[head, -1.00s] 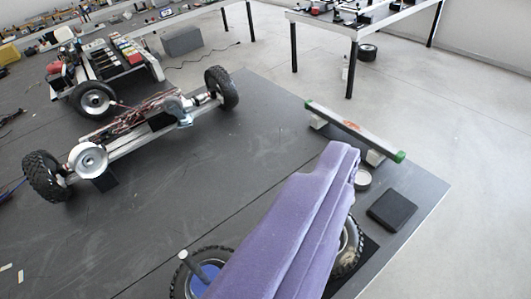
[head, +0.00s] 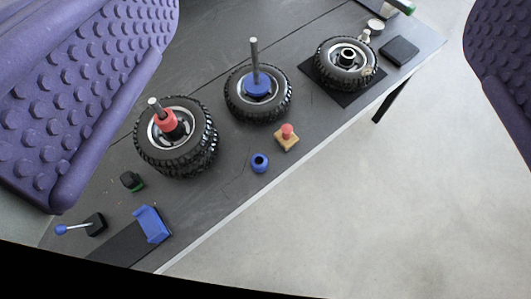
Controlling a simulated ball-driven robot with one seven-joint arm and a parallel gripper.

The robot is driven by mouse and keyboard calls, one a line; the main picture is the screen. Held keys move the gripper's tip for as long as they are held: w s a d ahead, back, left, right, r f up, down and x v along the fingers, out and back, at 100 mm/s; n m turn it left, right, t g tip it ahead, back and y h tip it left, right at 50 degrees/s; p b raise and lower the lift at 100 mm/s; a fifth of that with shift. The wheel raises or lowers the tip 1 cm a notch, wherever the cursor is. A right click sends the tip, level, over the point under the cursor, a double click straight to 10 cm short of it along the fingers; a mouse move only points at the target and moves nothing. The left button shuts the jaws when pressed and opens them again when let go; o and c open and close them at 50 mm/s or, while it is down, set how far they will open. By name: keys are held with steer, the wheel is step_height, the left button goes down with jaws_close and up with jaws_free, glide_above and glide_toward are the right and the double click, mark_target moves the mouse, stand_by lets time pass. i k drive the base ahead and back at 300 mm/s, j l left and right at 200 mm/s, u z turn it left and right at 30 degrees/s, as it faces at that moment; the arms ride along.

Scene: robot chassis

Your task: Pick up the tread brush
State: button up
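My gripper (head: 315,105) is open. One purple studded finger fills the upper left and the other shows at the right edge, with nothing held between them. A small tan block with a red knob (head: 287,137) lies on the dark table near its front edge, between the fingers in the picture; it may be the tread brush, but its bristles are not visible. A small black and green block (head: 131,181) lies farther left, and I cannot tell what it is. Both are apart from the fingers.
Stacked tyres with a red collar (head: 178,135), a tyre on a blue hub with a post (head: 258,92) and a tyre on a black mat (head: 345,62) stand behind. A blue ring (head: 260,162), a blue holder (head: 151,224) and a black pad (head: 399,50) lie nearby. Bare floor is at right.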

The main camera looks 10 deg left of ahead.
mark_target(285, 136)
steer(key=i+z, duration=0.35)
steer(key=i, duration=0.35)
steer(key=i+j+z, duration=0.15)
steer(key=i+z, duration=0.25)
steer(key=i, duration=0.25)
